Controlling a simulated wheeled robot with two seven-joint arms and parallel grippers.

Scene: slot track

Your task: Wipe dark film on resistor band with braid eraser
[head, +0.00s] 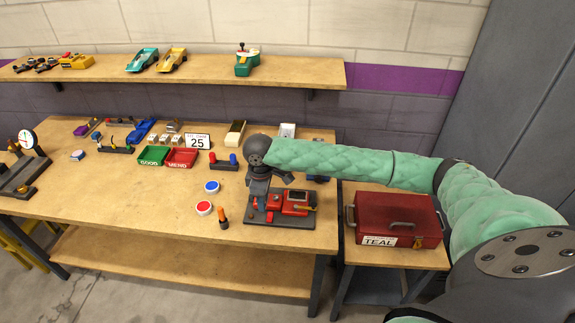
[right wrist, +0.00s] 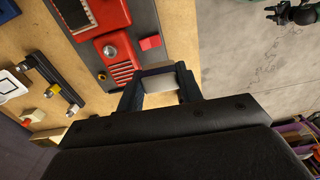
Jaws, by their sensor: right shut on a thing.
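A red controller (head: 295,203) sits on a dark base plate at the bench's front right. It also shows in the right wrist view (right wrist: 123,72), with a framed dark window, a round silver knob and ribs. I cannot clearly make out the resistor band or its dark film. My right gripper (head: 258,186) is over the left part of the controller's base. In the right wrist view its jaws (right wrist: 160,88) are shut on a pale block with a dark edge, likely the braid eraser. A small dark gripper on a green arm, likely my left (right wrist: 272,14), shows over the floor.
Left of the controller stand an orange-topped bottle (head: 223,218) and red (head: 204,208) and blue (head: 212,187) round pieces. Behind are a green tray (head: 153,156), a red tray (head: 182,158) and a "25" card (head: 198,142). A red toolbox (head: 398,218) stands right, on a lower table.

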